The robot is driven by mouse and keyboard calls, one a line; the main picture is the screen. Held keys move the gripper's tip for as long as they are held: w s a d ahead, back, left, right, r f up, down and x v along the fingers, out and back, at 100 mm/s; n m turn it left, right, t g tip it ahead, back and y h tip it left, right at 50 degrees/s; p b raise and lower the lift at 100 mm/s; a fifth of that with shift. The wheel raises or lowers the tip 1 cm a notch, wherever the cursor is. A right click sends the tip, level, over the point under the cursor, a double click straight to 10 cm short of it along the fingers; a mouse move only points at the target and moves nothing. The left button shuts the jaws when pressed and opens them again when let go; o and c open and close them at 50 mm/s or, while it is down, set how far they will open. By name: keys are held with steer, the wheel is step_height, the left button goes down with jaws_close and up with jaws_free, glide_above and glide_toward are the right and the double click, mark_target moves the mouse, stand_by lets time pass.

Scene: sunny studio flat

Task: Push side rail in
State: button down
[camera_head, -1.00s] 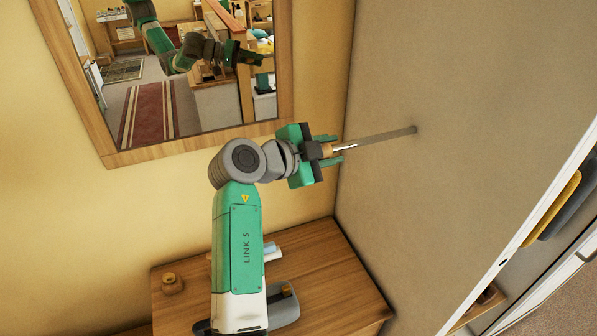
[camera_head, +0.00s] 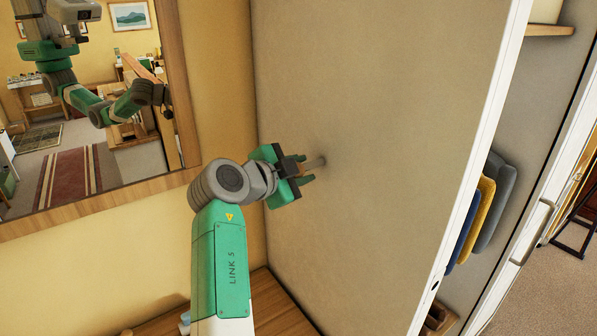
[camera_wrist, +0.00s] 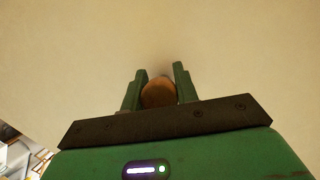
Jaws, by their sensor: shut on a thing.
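The side rail shows in the head view as a short stub of grey rod (camera_head: 317,163) where it meets a tall beige cabinet side panel (camera_head: 390,100). My gripper (camera_head: 304,171) is close to the panel, its green fingers shut around the rail's wooden end. In the wrist view, the round brown wooden end (camera_wrist: 158,94) sits between the two green fingers, with the plain panel filling the view beyond. Most of the rail is hidden by the gripper or inside the panel.
A wood-framed mirror (camera_head: 186,110) hangs on the yellow wall at left. A wooden dresser top (camera_head: 275,305) lies below my arm. Past the panel's white front edge (camera_head: 480,150), folded textiles hang in the open cabinet beside a white door.

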steer(key=c, duration=1.1)
jaws_free()
steer(key=shift+o, duration=0.2)
steer(key=b+v, duration=0.1)
steer(key=v, duration=0.7)
